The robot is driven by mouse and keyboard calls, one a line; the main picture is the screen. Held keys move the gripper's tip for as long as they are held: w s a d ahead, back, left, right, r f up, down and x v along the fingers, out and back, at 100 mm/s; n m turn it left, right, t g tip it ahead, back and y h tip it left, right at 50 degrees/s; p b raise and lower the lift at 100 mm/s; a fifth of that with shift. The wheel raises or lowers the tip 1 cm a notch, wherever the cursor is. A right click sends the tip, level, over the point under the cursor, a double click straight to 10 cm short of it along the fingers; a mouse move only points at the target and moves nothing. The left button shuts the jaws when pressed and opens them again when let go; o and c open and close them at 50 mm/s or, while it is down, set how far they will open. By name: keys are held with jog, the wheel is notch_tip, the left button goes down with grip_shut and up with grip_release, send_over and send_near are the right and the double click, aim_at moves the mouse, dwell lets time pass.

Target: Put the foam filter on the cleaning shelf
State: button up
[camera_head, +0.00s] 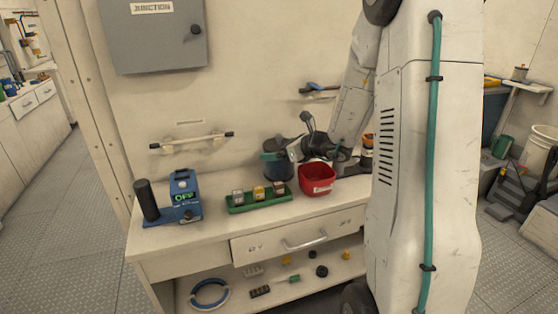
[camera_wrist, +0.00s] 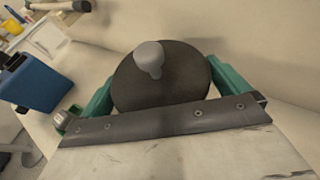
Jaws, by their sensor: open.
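No thing in view is clearly marked as the foam filter. A dark round canister (camera_head: 278,168) with a grey knob on top stands on the bench behind the green tray. In the wrist view the canister (camera_wrist: 185,80) lies between the green fingers of my gripper (camera_wrist: 160,88), which is open around it; I cannot tell whether they touch it. In the head view my gripper (camera_head: 277,156) is at the canister's upper part. A black upright cylinder (camera_head: 147,201) stands at the bench's left, beside a blue device. I cannot tell which surface is the cleaning shelf.
The blue device (camera_head: 182,195) reads OFF. A green tray (camera_head: 243,208) holds three small jars, with a red bin (camera_head: 317,178) to its right. A wall rail (camera_head: 190,141) is behind. A lower shelf (camera_head: 235,299) holds small parts. A shelf (camera_head: 527,85) with items is at far right.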

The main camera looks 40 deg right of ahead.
jog(key=c, duration=0.8)
jog(key=shift+r, duration=0.15)
jog(key=shift+c, duration=0.2)
